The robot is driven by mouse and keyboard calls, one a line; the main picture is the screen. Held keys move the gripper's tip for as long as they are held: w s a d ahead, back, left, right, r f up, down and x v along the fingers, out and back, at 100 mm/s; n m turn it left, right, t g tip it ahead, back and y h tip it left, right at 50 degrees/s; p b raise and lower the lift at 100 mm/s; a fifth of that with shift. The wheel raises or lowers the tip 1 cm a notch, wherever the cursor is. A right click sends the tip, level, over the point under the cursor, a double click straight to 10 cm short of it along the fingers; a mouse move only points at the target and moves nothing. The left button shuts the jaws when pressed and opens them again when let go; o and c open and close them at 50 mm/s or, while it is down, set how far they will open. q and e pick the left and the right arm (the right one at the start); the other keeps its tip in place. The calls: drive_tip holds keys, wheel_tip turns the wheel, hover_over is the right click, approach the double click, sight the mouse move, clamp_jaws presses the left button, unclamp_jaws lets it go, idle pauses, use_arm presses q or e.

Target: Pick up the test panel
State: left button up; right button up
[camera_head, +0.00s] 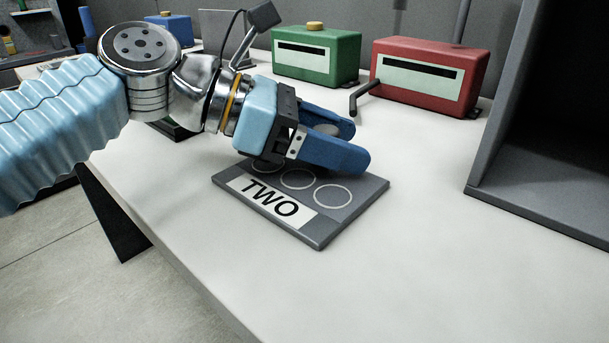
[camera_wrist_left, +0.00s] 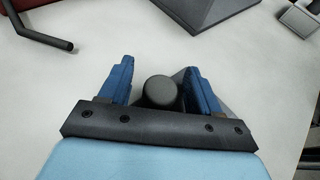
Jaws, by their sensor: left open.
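No piece is marked as the test panel, and I cannot tell for sure which one it is. A flat grey board (camera_head: 332,222) lies on the table, with a white "TWO" label and pale rings on top. My left gripper (camera_head: 345,146) is over its far edge, blue fingers apart and pointing right. In the left wrist view, a dark round-topped cylinder (camera_wrist_left: 160,91) is between the open fingers (camera_wrist_left: 160,80), with a gap to the left finger. Its grey top (camera_head: 325,129) shows between the fingers in the head view. Its base is hidden. My right gripper is not in view.
A red box (camera_head: 428,77) with a dark handle (camera_head: 361,97) and a green box (camera_head: 316,57) stand behind. A dark open-fronted housing (camera_head: 545,120) stands at the right. The front right of the table is clear.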

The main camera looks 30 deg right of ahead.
use_arm(q)
clamp_jaws()
idle(0.3)
